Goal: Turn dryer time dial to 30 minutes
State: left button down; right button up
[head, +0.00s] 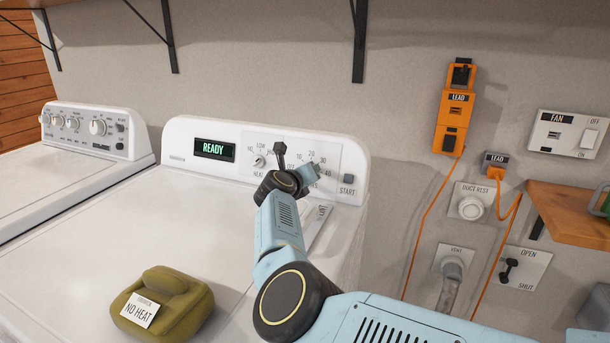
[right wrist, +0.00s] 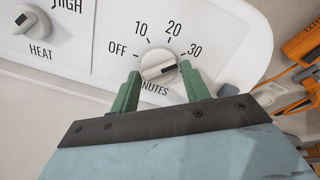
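The time dial (right wrist: 158,66) is a round pale knob on the dryer panel. In the right wrist view it has OFF, 10, 20 and 30 marks around it. Its dark mark is on the right side, towards the 30 side; exact alignment is hard to tell. My right gripper (right wrist: 160,70) has its two green fingers spread, one on each side of the dial. They are very close to it; contact is unclear. In the head view the right gripper (head: 313,169) is at the panel and covers the dial. My left gripper is not in view.
The dryer panel (head: 353,160) also has a READY display (head: 214,149), a HEAT knob (head: 258,160) and a START button (head: 348,180). A green NO HEAT object (head: 180,310) sits on the dryer top. A washer (head: 92,140) stands left. Orange cables hang on the right wall.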

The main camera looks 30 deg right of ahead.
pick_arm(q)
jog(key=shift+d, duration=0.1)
pick_arm(e)
jog(key=o, duration=0.4)
jog(key=shift+c, duration=0.2)
jog(key=shift+r, duration=0.45)
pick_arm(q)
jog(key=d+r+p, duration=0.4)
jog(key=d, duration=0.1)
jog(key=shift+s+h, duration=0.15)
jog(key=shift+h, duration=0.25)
pick_arm(e)
notch_tip(320, 180, up, 9)
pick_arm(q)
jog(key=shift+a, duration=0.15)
